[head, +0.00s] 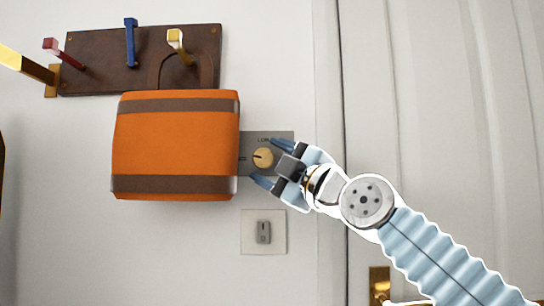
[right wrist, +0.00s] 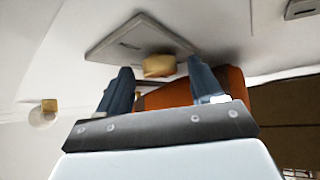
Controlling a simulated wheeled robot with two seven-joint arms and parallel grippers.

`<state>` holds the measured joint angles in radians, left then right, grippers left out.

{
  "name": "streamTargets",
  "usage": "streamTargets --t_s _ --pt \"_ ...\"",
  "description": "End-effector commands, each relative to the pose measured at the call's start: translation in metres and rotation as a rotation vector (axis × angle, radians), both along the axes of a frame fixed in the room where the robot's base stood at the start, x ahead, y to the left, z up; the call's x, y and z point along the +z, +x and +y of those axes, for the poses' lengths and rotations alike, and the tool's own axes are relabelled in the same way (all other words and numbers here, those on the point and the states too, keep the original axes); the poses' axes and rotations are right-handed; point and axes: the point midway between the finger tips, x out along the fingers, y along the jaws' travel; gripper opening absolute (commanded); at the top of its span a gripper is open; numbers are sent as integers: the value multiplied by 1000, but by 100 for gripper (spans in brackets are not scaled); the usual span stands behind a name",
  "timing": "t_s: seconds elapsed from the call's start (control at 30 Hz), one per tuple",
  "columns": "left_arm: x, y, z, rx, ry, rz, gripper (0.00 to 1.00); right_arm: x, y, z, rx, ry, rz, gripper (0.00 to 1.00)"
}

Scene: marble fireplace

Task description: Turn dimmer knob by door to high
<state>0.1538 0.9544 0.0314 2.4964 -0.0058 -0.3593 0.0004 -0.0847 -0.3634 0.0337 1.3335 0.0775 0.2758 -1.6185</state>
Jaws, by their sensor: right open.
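The dimmer knob (head: 263,158) is a round, yellowish knob with a dark pointer line on a grey wall plate (head: 285,137). The pointer is toward the knob's left side. Part of the word "LOW" shows above it; other lettering is partly hidden. My right gripper (head: 266,162) is open, its blue-grey fingers above and below the knob in the head view. In the right wrist view the knob (right wrist: 159,66) stands out from its plate (right wrist: 125,42), beyond and between the two fingers. I cannot tell whether they touch it. My left gripper is not in view.
An orange bag (head: 175,145) with brown bands hangs from a dark coat rack (head: 100,60), close left of the knob and covering the plate's left part. A light switch (head: 263,232) is below. The white door (head: 440,110) is right, with a brass handle (head: 379,285).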

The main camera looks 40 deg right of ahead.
Motion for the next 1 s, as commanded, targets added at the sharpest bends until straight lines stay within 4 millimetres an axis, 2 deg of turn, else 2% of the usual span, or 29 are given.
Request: streamTargets --t_s 0.27,0.37,0.6,0.67,0.87,1.0 --pt "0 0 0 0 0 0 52 0 2 0 0 0 0 67" --pt "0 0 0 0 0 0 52 0 2 0 0 0 0 54" --pt "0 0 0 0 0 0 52 0 2 0 0 0 1 18" --pt "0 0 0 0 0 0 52 0 2 0 0 0 1 11" --pt "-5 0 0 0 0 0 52 -2 2 0 1 13 -9 11" --pt "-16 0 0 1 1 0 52 -6 3 1 -1 50 -42 11"
